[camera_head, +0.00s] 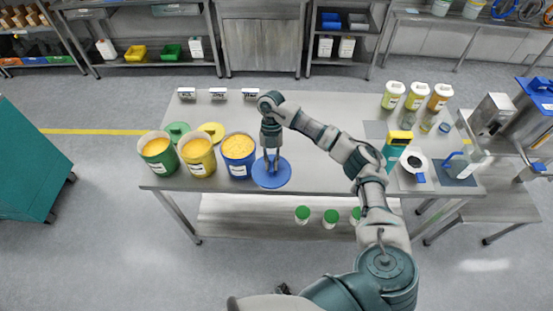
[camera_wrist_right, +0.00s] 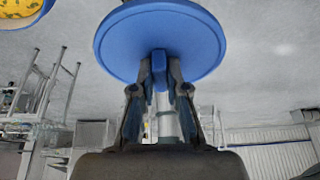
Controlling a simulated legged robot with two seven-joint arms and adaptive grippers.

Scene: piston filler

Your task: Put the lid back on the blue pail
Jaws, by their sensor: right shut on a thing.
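The blue lid (camera_head: 280,178) is a flat round disc to the right of the blue pail, by the table's front edge. My right gripper (camera_head: 271,165) points down and is shut on its handle. In the right wrist view the two fingers (camera_wrist_right: 160,85) pinch the blue handle, and the lid (camera_wrist_right: 205,45) spreads beyond them. The blue pail (camera_head: 232,170) stands upright and uncovered on the table, full of yellow contents. The lid is beside it, not over its opening; I cannot tell whether their rims touch. My left gripper is not in view.
A yellow pail (camera_head: 199,165) and green pail (camera_head: 162,164) stand uncovered left of the blue one, with a green lid (camera_head: 177,128) and yellow lid (camera_head: 212,127) behind. Several jars and a machine (camera_head: 492,120) are at the right. The table's middle (camera_head: 235,112) is largely clear.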

